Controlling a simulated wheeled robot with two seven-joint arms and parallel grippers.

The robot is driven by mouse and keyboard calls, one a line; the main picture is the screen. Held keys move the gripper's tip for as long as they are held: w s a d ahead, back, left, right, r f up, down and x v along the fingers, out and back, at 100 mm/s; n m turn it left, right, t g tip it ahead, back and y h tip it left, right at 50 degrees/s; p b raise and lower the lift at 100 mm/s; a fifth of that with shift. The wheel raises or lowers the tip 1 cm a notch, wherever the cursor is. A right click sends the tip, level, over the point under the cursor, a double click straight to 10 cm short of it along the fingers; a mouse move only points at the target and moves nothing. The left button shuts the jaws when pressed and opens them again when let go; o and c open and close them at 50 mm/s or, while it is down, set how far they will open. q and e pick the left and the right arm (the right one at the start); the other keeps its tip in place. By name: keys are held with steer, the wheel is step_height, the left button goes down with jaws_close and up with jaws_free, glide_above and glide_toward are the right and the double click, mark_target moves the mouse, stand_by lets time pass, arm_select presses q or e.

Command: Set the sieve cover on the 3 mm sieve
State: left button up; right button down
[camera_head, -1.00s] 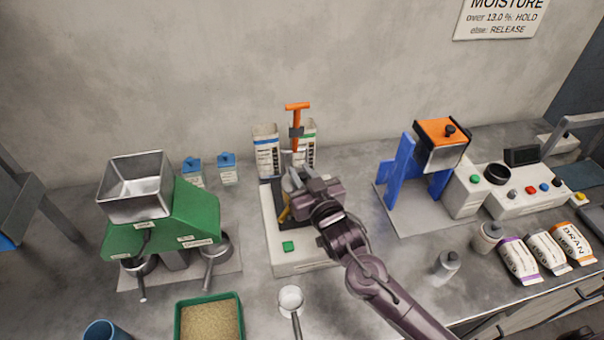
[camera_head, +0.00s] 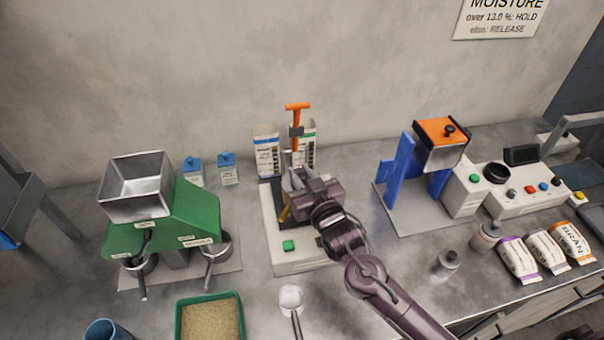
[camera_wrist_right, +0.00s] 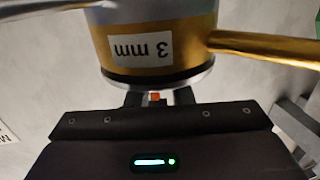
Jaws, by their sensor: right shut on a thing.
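The 3 mm sieve (camera_wrist_right: 180,45) fills the top of the right wrist view, with a gold wall, a white label reading 3 mm upside down, and a gold handle (camera_wrist_right: 265,45). The silver sieve cover (camera_wrist_right: 160,84) lies against its dark-banded rim, with no clear gap. My right gripper (camera_wrist_right: 155,98) is shut at the cover, with a small orange part between its fingers that looks like the knob. In the head view, my right gripper (camera_head: 298,183) hides most of the sieve and cover above the white shaker base. My left gripper is not in view.
The white base (camera_head: 290,258) has a green button and an orange T-handle (camera_head: 297,108) behind. A green mill (camera_head: 165,230) stands left, a blue-and-orange device (camera_head: 405,170) right. A scoop (camera_head: 291,298) and grain tray (camera_head: 238,315) are in front.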

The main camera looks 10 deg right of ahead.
steer(key=shift+f, duration=0.15)
steer(key=c, duration=0.7)
jaws_free()
steer(key=shift+r+p, duration=3.25)
steer(key=shift+r, duration=0.3)
steer(key=shift+s+f, duration=0.1)
